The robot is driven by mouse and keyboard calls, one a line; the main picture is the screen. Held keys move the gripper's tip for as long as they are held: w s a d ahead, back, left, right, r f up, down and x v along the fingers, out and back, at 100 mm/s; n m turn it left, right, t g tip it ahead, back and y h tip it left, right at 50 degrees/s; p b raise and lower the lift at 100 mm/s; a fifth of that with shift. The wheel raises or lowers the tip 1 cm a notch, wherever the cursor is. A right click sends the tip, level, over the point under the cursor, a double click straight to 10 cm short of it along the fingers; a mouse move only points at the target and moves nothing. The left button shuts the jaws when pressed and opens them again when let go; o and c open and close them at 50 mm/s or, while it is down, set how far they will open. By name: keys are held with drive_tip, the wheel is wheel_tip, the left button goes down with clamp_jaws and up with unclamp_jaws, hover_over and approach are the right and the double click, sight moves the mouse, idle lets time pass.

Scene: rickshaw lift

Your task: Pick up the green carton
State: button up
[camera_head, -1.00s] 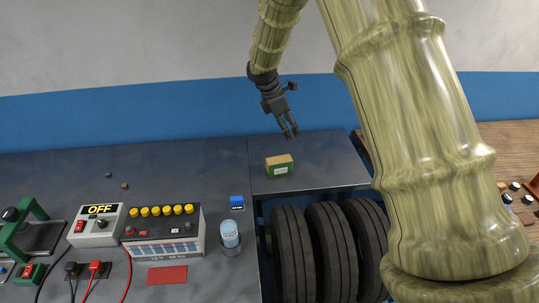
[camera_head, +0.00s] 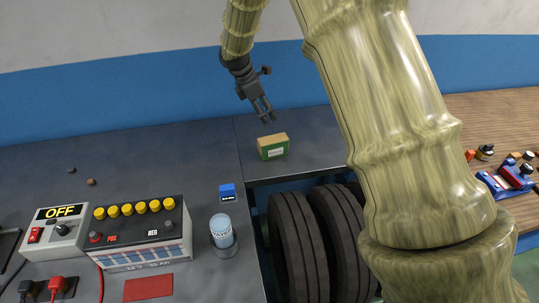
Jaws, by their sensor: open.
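The green carton (camera_head: 273,147) is a small box with a tan top and a white label on its front. It sits on the dark grey bench top (camera_head: 320,150), near the middle of the view, above the tyre bay. My gripper (camera_head: 265,117) points down just above and slightly behind the carton in the picture. Its fingers are apart and empty. I see a small gap between the fingertips and the carton, and cannot tell the exact depth between them.
Left of the carton are a small blue box (camera_head: 228,192), a light blue canister (camera_head: 221,231), a battery (camera_head: 140,230) with yellow caps, and an OFF switch box (camera_head: 55,232). Tyres (camera_head: 300,245) stand below the bench. A wooden bench (camera_head: 490,108) is at right.

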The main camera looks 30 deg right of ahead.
drive_tip(key=b, duration=0.7)
hover_over(272, 140)
drive_tip(key=a, duration=0.3)
drive_tip(key=f, duration=0.8)
drive_tip(key=shift+w+d, duration=0.25)
drive_tip(key=shift+w, duration=0.1)
drive_tip(key=shift+s+d+p, duration=0.1)
drive_tip(key=shift+s+p, duration=0.05)
drive_tip(key=shift+p, duration=0.15)
drive_tip(key=shift+s+d+f, duration=0.1)
drive_tip(key=shift+s+f, duration=0.05)
drive_tip(key=shift+f, duration=0.1)
drive_tip(key=x, duration=0.3)
drive_tip(key=shift+d+f+p, duration=0.15)
drive_tip(key=shift+f+p, duration=0.2)
drive_tip(key=shift+p, duration=0.05)
drive_tip(key=shift+d+p+x, duration=0.1)
drive_tip(key=shift+p+x, duration=0.35)
drive_tip(key=shift+x, duration=0.75)
drive_tip(key=shift+d+p+x, duration=0.15)
drive_tip(key=shift+p+x, duration=0.25)
drive_tip(key=shift+x, duration=0.8)
drive_tip(key=shift+w+d+f, duration=0.15)
drive_tip(key=shift+w+f, duration=0.1)
drive_tip(key=shift+f, duration=0.2)
drive_tip(key=shift+f+p, duration=0.25)
drive_tip(key=shift+p, duration=0.05)
drive_tip(key=c, duration=1.3)
